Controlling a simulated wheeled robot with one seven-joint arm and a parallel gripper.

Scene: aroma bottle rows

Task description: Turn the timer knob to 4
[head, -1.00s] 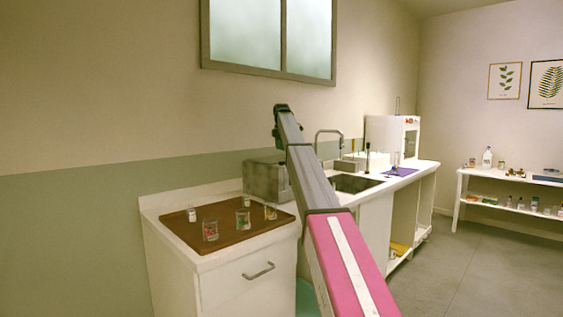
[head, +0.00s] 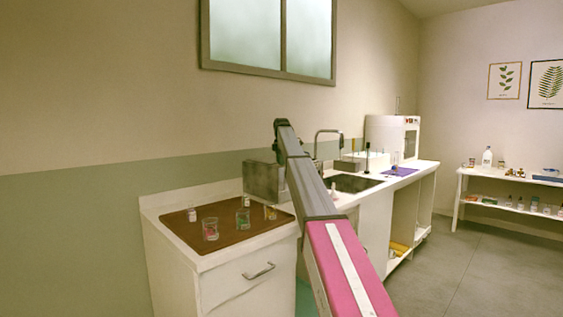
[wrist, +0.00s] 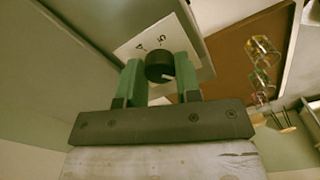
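The timer knob (wrist: 158,66) is a round black knob with a white mark pointing to the lower right in the wrist view. In the head view a grey box (head: 262,181) stands on the counter behind my arm; my fingers and the knob are hidden there.
A brown tray (head: 232,232) with several small jars and bottles lies on the near counter, close to the grey box. A sink (head: 352,184) and a faucet (head: 318,143) are farther right. A white shelf (head: 500,205) stands against the far wall.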

